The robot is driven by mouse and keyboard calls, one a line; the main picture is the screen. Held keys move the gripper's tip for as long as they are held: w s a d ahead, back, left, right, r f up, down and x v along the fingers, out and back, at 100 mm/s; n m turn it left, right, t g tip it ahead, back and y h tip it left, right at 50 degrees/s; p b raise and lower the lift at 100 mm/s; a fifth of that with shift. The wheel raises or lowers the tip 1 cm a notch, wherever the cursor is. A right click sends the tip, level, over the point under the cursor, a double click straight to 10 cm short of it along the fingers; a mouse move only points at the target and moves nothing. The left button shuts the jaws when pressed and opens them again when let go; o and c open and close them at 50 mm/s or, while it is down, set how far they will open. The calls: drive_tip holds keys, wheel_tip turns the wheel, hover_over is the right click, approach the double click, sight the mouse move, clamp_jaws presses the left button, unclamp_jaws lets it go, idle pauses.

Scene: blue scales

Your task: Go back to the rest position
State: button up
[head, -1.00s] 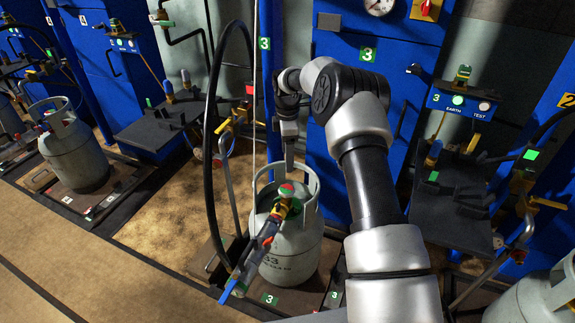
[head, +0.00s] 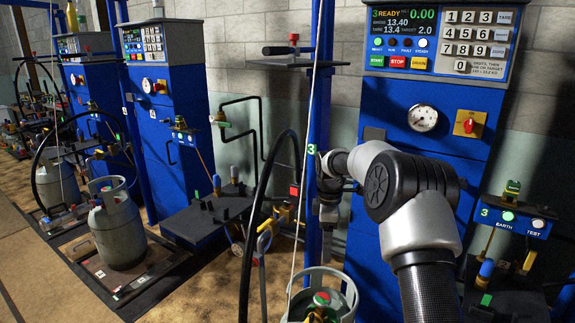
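My arm reaches up from the bottom right in the head view, bent at the elbow in front of blue scale 3 (head: 415,140). My gripper (head: 328,228) hangs at the left end of the arm, beside the blue post, above a grey gas cylinder (head: 345,292). The gripper is small and dark here, and I cannot see whether its fingers are open or shut. The cylinder shows only its collar and a valve with a green and red top (head: 321,299); its body is cut off by the bottom edge.
A black hose (head: 258,230) and a thin pale cable hang left of my gripper. A blue post (head: 318,110) stands close to it. Another grey cylinder (head: 118,238) stands on a platform at left. Scale 3's display panel (head: 440,38) reads READY. Bare brown floor lies at lower left.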

drive_tip(key=s+r+m+t, duration=0.2)
drive_tip(key=s+r+m, duration=0.5)
drive_tip(key=s+r, duration=1.15)
drive_tip(key=s+m+t, duration=0.3)
drive_tip(key=s+m, duration=0.6)
drive_tip(key=s, duration=1.2)
wheel_tip(320, 180, up, 24)
drive_tip(key=p, duration=2.3)
drive_tip(key=shift+d+r+p, duration=0.2)
drive_tip(key=shift+r+p, duration=0.05)
drive_tip(key=shift+p, duration=0.1)
